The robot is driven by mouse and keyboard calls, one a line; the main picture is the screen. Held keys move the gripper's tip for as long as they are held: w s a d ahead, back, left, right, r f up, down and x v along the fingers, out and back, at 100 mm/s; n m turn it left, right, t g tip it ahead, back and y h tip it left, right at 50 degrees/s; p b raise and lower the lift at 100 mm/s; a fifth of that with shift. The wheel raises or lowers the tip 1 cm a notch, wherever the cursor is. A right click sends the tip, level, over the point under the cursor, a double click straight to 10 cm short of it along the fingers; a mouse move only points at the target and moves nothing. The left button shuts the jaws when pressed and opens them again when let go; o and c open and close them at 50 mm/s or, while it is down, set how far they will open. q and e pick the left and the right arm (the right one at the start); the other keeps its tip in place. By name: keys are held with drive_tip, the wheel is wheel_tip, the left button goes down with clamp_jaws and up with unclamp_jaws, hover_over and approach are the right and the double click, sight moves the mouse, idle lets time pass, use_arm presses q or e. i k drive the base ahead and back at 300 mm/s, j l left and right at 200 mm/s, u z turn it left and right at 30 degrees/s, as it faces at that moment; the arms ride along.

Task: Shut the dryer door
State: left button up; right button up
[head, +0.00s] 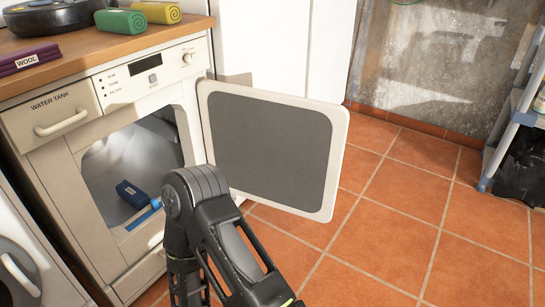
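The dryer (35,127) is a cream front-loader under the wooden counter, with a water tank drawer and a control panel at its top. Its door (270,150), a cream-framed panel with a grey inner face, stands wide open, swung out to the right over the floor. The drum opening (105,170) is uncovered, and a dark blue folded item (132,193) lies inside. One of my black arms rises from the bottom in front of the dryer's lower right, and its bent joint overlaps the opening's edge. Neither gripper shows.
The counter (120,45) holds a green roll (120,22), a yellow roll (157,12), purple folded cloth labelled wool (30,60) and a dark round device (50,15). Another white appliance (25,265) stands at lower left. Tiled floor (400,220) is clear right of the door; a shelf (515,110) stands far right.

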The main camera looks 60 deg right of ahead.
sight(284, 152)
drive_tip(key=k+l+u, duration=0.1)
drive_tip(key=l, duration=0.35)
drive_tip(key=k+l, duration=0.2)
drive_tip(key=l, duration=0.25)
drive_tip(key=k+l+u, duration=0.15)
drive_tip(key=l, duration=0.3)
drive_tip(key=k+l+u, duration=0.1)
drive_tip(key=l, duration=0.35)
drive_tip(key=k+l+u, duration=0.1)
drive_tip(key=k+l, duration=0.45)
drive_tip(key=l, duration=0.25)
drive_tip(key=l+u, duration=0.2)
drive_tip(key=l, duration=0.65)
drive_tip(key=l+u, duration=0.15)
drive_tip(key=l, duration=0.75)
drive_tip(key=l+u, duration=0.2)
drive_tip(key=l, duration=0.7)
drive_tip(key=k, duration=0.05)
